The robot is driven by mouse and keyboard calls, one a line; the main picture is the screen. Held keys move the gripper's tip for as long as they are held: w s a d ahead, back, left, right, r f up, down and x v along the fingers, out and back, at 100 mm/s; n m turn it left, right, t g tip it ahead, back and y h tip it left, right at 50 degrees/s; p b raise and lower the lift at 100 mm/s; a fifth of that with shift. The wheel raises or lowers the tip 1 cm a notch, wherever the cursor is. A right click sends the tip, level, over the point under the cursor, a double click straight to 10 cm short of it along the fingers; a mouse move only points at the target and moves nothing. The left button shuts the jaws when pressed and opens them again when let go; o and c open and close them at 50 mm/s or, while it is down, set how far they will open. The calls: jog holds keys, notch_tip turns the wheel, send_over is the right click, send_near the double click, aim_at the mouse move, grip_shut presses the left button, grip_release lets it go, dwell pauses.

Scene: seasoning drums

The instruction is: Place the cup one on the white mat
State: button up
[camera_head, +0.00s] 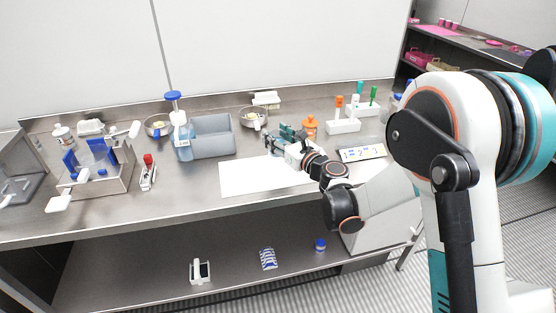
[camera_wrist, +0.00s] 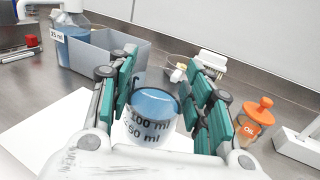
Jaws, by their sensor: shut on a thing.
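The cup (camera_wrist: 152,112) is a clear measuring cup with blue contents and dark "100 ml" and "50 ml" marks. In the wrist view it sits between the teal finger pads of my gripper (camera_wrist: 163,72), which is shut on it. In the head view my gripper (camera_head: 284,140) is over the back right part of the white mat (camera_head: 255,180), and the cup is hard to make out there. The mat also shows in the wrist view (camera_wrist: 45,132), below and left of the cup. I cannot tell whether the cup touches the mat.
A grey bin (camera_head: 212,137) and a blue-capped bottle (camera_head: 181,132) stand behind the mat to the left. An orange-topped oil jar (camera_head: 310,126) is close to my gripper's right. A numbered plate (camera_head: 362,153) lies further right. The mat's left part is clear.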

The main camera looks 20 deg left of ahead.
notch_tip(320, 180, down, 7)
jog(key=shift+r+b, duration=0.1)
jog(key=shift+b, duration=1.05)
jog(key=o, duration=1.1)
